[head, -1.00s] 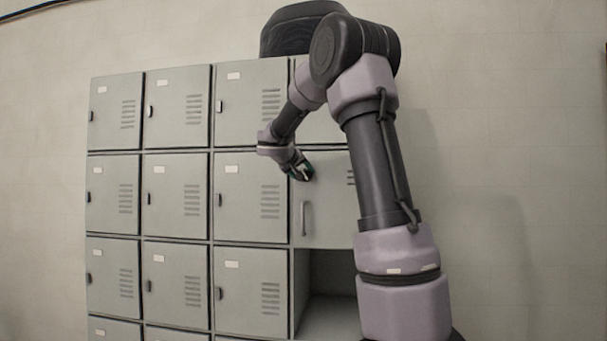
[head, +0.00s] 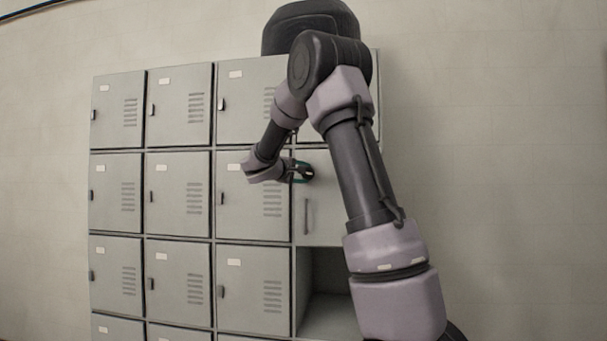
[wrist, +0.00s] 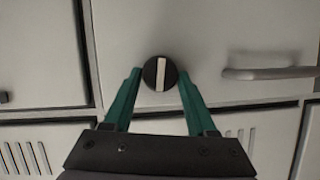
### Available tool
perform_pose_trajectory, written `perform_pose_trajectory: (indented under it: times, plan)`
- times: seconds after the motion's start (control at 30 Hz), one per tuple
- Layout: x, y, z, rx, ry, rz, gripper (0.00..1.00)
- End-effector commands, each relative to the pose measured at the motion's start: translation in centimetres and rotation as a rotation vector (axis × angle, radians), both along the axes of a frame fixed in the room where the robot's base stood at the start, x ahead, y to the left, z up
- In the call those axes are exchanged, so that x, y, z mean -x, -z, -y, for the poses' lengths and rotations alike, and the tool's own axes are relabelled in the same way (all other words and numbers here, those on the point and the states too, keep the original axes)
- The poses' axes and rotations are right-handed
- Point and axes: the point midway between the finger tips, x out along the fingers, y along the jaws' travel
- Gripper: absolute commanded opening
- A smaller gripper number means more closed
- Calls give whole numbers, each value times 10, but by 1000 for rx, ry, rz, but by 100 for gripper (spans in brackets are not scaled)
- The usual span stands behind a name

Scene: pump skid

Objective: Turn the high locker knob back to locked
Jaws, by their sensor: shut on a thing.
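The knob (wrist: 161,73) is a dark round disc with a pale bar across its face, on a grey locker door (head: 322,215). In the wrist view the bar stands nearly upright, roughly square to the lying door handle (wrist: 270,73). My gripper (wrist: 160,74) has its two green fingers on either side of the knob, shut on it. In the head view my gripper (head: 303,172) is at the upper left of that door, above the handle (head: 307,215), and hides the knob.
An open, empty compartment (head: 328,309) lies below the door. Rows of closed grey lockers (head: 180,195) with vents and small latches stand to the left. My arm covers the door's right side. The wall (head: 490,170) on the right is bare.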

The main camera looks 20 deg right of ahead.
Motion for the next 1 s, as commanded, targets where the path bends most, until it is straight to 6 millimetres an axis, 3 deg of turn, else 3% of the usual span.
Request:
perform_pose_trajectory:
  times: [0.37, 0.87, 0.9, 0.97, 1.0]
  plan:
    - [0, 2, 0, 117, -1, -79, 2]
    - [0, 2, 0, 132, -1, -90, 2]
    - [0, 2, 0, 132, -1, -90, 65]
    - [0, 2, 0, 131, -1, -89, 87]
    - [0, 2, 0, 131, 0, -90, 87]
